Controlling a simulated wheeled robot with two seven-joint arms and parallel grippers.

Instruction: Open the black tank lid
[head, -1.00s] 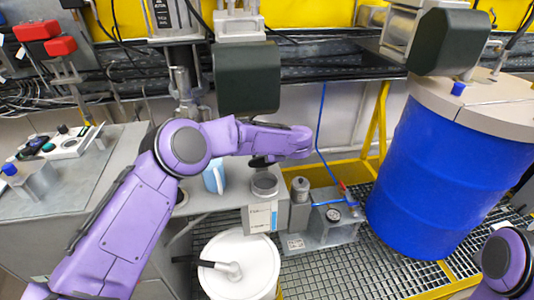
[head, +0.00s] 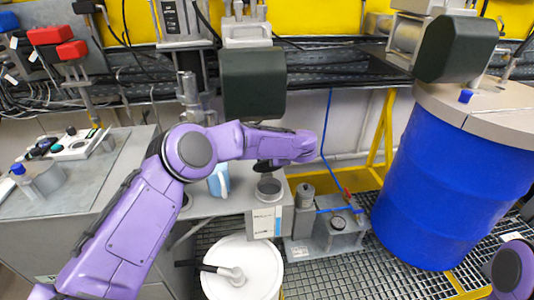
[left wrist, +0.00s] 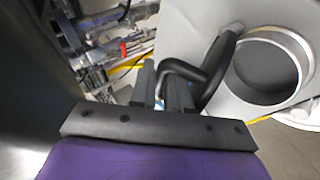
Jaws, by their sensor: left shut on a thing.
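The black tank lid (left wrist: 220,68) shows in the left wrist view, tilted up on edge beside the round metal-rimmed opening (left wrist: 268,70) of the pale tank. A bent black handle (left wrist: 182,70) joins the lid. My left gripper (left wrist: 162,90) is shut on this handle. In the head view the dark lid (head: 262,165) shows just below my left wrist, above the round opening (head: 268,187). The left fingers are mostly hidden there. Only a purple joint of my right arm shows at the lower right; its gripper is out of view.
A white bucket (head: 243,270) with a handled cover stands below. A blue drum (head: 450,185) stands at the right. A unit with a gauge (head: 335,228) sits beside the tank. A light blue jug (head: 219,180) stands behind my arm. A dark motor housing (head: 252,82) hangs above.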

